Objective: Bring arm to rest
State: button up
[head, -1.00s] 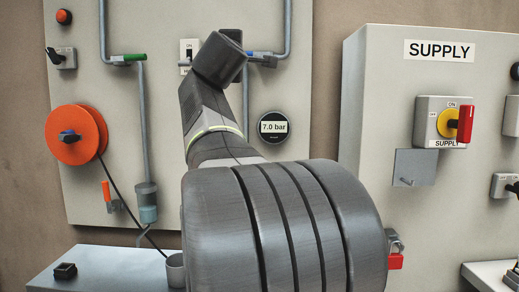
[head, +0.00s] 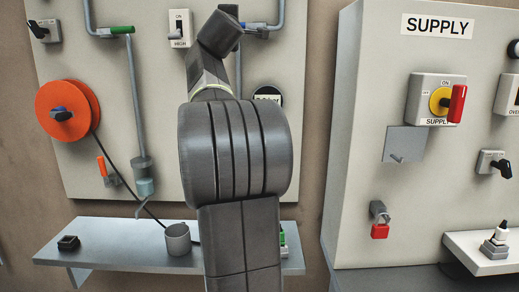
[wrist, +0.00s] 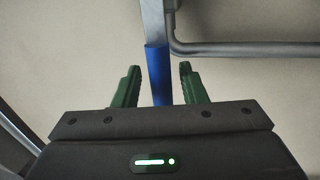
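My arm (head: 235,150) rises through the middle of the head view, in front of the wall panel. My gripper is hidden behind it there. In the wrist view my gripper (wrist: 157,85) shows two green fingers, spread apart with a gap between them. A blue sleeve (wrist: 157,75) on a grey pipe shows in that gap. I cannot tell how far beyond the fingertips it lies. Nothing is visibly held. In the head view a blue handle (head: 258,26) is on the pipework just right of the arm's upper end.
A shelf (head: 110,248) below the panel carries a grey cup (head: 177,238) and a small black block (head: 68,243). An orange reel (head: 67,110) is on the panel at left. The supply cabinet (head: 350,150) stands close on the right, with a red-handled switch (head: 457,104).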

jog(key=s+f+b, duration=0.3)
jog(key=s+b, duration=0.3)
jog(key=s, duration=0.8)
jog(key=w+r+p, duration=0.1)
jog(key=w+p, duration=0.1)
jog(key=w, duration=0.2)
jog(key=w+r+p, duration=0.1)
jog(key=w+p, duration=0.1)
jog(key=w, duration=0.3)
jog(key=w+r+p, duration=0.1)
jog(key=w+p, duration=0.1)
jog(key=w, duration=0.3)
jog(key=shift+r, duration=0.15)
jog(key=shift+w+f+n, duration=0.15)
jog(key=shift+f+n, duration=0.45)
jog(key=shift+n, duration=0.1)
jog(key=shift+s+d+f+n+y, duration=0.1)
jog(key=shift+s+n+y, duration=0.1)
jog(key=shift+n+y, duration=0.2)
jog(key=shift+f, duration=0.1)
